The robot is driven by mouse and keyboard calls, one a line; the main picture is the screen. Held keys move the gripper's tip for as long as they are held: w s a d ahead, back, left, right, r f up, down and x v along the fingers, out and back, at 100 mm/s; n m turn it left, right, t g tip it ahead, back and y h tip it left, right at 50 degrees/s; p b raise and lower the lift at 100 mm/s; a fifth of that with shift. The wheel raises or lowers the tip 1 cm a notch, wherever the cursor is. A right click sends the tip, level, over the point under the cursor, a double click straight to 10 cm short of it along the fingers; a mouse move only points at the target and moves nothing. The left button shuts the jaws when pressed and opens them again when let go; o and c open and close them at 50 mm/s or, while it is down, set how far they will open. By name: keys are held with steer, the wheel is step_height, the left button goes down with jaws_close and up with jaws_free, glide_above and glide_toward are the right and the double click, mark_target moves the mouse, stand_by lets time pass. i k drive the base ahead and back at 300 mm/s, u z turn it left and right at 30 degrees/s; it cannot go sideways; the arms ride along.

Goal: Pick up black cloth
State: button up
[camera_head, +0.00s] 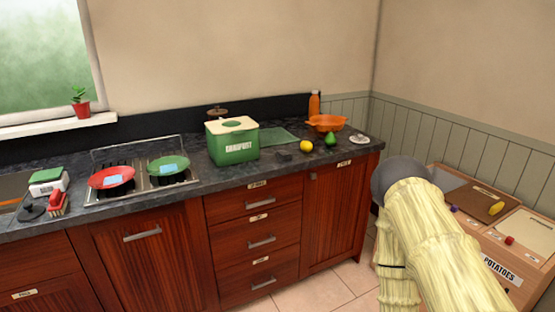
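I cannot clearly make out a black cloth. Another dark item (32,212) lies at the left by the sink, next to a red brush (58,203). Both are too small to identify as cloth. My arm, in a yellow bamboo-like pattern with a grey rounded joint, fills the lower right. My gripper does not show.
Red and green pans (111,177) (168,165) stand on the stove. A lemon (306,146), a green pear (331,139) and an orange colander (326,123) sit at the counter's right. A potatoes box (502,273) stands at right. Some tiled floor (330,285) is clear.

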mark_target(283, 155)
steer(key=u, duration=0.55)
steer(key=i, duration=1.15)
steer(key=z, duration=0.2)
